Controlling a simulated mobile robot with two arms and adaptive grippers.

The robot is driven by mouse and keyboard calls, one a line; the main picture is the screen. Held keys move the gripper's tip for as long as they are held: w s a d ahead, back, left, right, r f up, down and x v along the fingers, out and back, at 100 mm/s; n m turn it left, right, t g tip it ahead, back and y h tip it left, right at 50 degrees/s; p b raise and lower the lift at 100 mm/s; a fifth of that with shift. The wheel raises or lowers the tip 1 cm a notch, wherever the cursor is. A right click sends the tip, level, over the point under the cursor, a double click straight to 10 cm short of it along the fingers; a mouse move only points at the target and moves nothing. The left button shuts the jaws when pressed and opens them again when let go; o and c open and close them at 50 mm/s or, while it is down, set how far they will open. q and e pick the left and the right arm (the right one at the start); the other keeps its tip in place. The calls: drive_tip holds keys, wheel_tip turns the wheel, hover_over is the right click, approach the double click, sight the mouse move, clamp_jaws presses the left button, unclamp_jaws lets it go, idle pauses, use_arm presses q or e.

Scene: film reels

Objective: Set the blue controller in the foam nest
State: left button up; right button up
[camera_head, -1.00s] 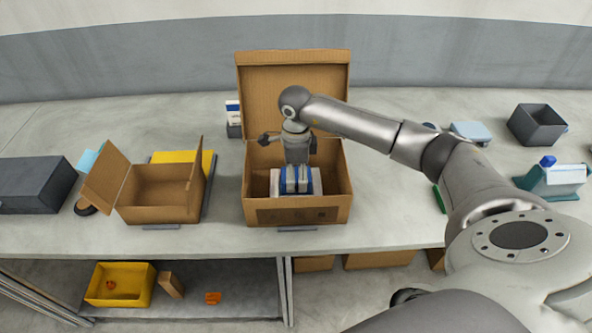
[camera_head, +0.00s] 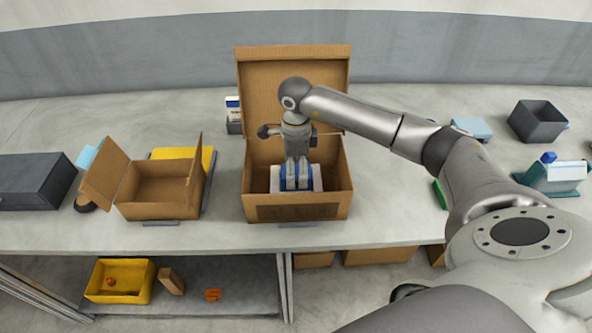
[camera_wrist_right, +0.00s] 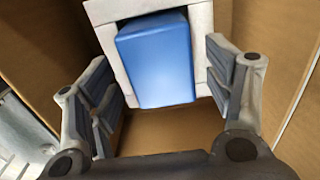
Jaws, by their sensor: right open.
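The blue controller (camera_head: 308,184) sits inside the white foam nest (camera_head: 274,181) in the open cardboard box (camera_head: 297,211) at the middle of the table. The right wrist view shows the blue controller (camera_wrist_right: 158,65) framed by the pale foam nest (camera_wrist_right: 203,17), with its lower edge visible. My right gripper (camera_head: 297,178) points down into the box, above the controller, and partly hides it in the head view. In the wrist view its fingers (camera_wrist_right: 170,98) are spread apart on either side, with gaps to the controller. My left gripper is out of view.
The box's raised lid (camera_head: 292,65) stands behind my right wrist, and its walls surround the gripper closely. A smaller open carton (camera_head: 160,190) stands to the left. A grey bin (camera_head: 538,120) and a teal holder (camera_head: 555,178) are at the right.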

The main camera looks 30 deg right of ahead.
sight(296, 170)
wheel_tip(296, 170, up, 11)
drive_tip(key=b, duration=0.2)
drive_tip(key=shift+b, duration=0.4)
drive_tip(key=shift+s, duration=0.1)
